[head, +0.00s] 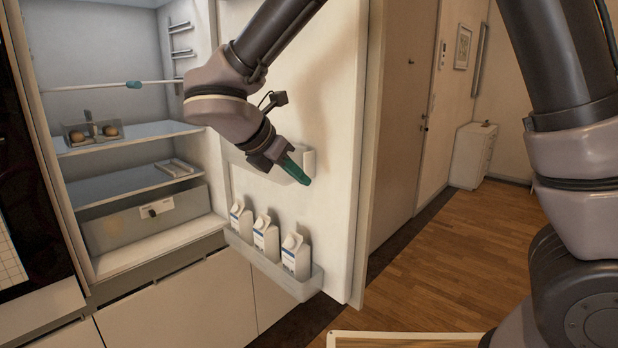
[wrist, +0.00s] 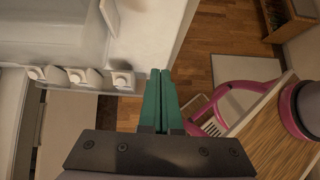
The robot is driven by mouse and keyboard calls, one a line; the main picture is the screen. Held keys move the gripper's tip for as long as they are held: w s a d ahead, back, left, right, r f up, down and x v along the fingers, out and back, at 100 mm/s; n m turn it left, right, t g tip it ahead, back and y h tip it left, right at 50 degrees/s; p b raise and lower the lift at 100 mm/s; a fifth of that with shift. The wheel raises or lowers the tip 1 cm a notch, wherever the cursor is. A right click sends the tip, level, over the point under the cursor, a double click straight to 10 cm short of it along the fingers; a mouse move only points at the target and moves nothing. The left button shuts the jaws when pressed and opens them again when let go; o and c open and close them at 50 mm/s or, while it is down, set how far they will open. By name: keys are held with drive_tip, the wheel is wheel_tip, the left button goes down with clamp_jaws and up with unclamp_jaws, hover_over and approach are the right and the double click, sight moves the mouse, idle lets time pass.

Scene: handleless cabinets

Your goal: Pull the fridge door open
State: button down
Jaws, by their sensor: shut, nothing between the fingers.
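The fridge door (head: 335,130) stands wide open in the head view, its inner side facing me. Its lower shelf holds several white cartons (head: 266,238). The fridge interior (head: 110,100) is exposed at the left. My gripper (head: 298,167) is in front of the door's inner side, near the upper door shelf (head: 307,160). Its green fingers are shut and empty. In the wrist view the fingers (wrist: 160,100) are together, beside the door's edge, with the cartons (wrist: 75,76) to their left. I cannot tell whether the fingers touch the door.
White cabinet fronts (head: 155,310) lie below the fridge. Wooden floor (head: 460,260) is free right of the door. A wooden-topped surface (wrist: 270,140) and a pink chair-like object (wrist: 240,88) are at the right in the wrist view.

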sight(359, 178)
drive_tip(key=x, duration=0.3)
drive_tip(key=r+x, duration=0.1)
drive_tip(key=x, duration=0.2)
drive_tip(key=w+d+x, duration=0.1)
drive_tip(key=x, duration=0.3)
drive_tip(key=shift+w+d+r, duration=0.1)
drive_tip(key=shift+w+r, duration=0.05)
drive_tip(key=shift+r, duration=0.05)
drive_tip(key=shift+w+d, duration=0.3)
drive_tip(key=shift+w, duration=0.05)
drive_tip(key=shift+n+t+y, duration=0.4)
drive_tip(key=shift+n+y, duration=0.1)
drive_tip(key=shift+n, duration=0.1)
drive_tip(key=w+d, duration=0.6)
drive_tip(key=d, duration=0.1)
drive_tip(key=shift+w, duration=0.4)
drive_tip(key=w+d, duration=0.7)
drive_tip(key=w, duration=0.3)
drive_tip(key=shift+w, duration=0.2)
